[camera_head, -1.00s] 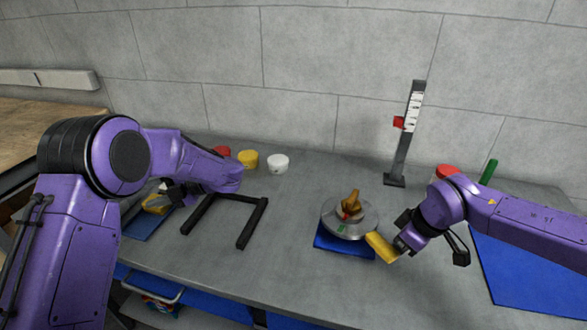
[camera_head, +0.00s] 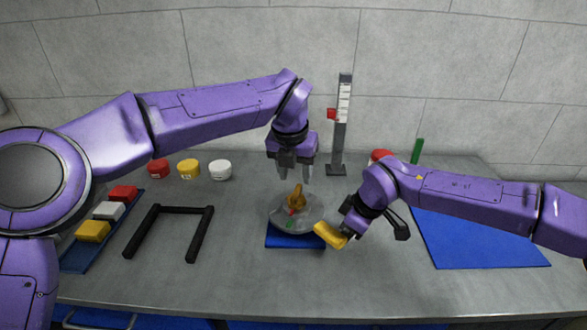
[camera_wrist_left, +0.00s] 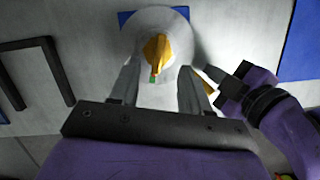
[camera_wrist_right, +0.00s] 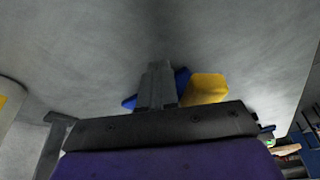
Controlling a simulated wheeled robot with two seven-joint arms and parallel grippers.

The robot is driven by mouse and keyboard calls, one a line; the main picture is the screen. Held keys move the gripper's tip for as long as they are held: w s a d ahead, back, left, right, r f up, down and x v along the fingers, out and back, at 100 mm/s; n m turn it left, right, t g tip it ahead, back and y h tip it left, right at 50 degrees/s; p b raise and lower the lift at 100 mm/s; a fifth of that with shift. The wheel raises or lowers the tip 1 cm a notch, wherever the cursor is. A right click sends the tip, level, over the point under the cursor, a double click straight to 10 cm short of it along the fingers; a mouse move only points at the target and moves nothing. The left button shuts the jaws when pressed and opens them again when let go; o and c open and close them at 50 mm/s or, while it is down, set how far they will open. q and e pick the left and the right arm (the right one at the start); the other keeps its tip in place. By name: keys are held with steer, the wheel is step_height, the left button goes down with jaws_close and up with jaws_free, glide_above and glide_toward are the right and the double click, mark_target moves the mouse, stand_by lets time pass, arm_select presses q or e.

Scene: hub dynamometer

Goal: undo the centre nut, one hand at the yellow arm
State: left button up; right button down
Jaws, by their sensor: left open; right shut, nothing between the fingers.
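The grey round hub (camera_head: 280,217) sits on a blue base on the bench. The brass-coloured centre nut (camera_head: 297,196) stands on top of it, with small red and green marks close by. The yellow arm (camera_head: 328,235) sticks out at the hub's front right. My left gripper (camera_head: 296,172) is open above the hub, fingers pointing down; in the left wrist view the nut (camera_wrist_left: 157,52) shows between and beyond its fingers. My right gripper (camera_head: 346,230) is shut and empty beside the yellow arm. In the right wrist view the yellow arm (camera_wrist_right: 208,88) lies right of the fingers; I cannot tell if they touch.
A gauge post (camera_head: 340,125) with a red slider stands behind the hub. A black frame (camera_head: 170,210) and a blue tray (camera_head: 78,258) with coloured blocks lie left. Red, yellow and white pots (camera_head: 220,169) stand behind. A blue mat (camera_head: 480,240) lies right.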

mark_target(296, 190)
arm_select(q)
steer(key=shift+x, duration=3.1)
steer(key=shift+c, duration=0.3)
jaws_close()
steer(key=n+y, duration=0.1)
steer(key=n, duration=0.5)
steer(key=shift+n+y, duration=0.4)
steer(key=n+g+y, duration=0.1)
steer(key=n, duration=0.6)
steer(key=shift+a, duration=0.1)
arm_select(e)
steer(key=shift+s+a, duration=1)
steer(key=shift+s, duration=0.1)
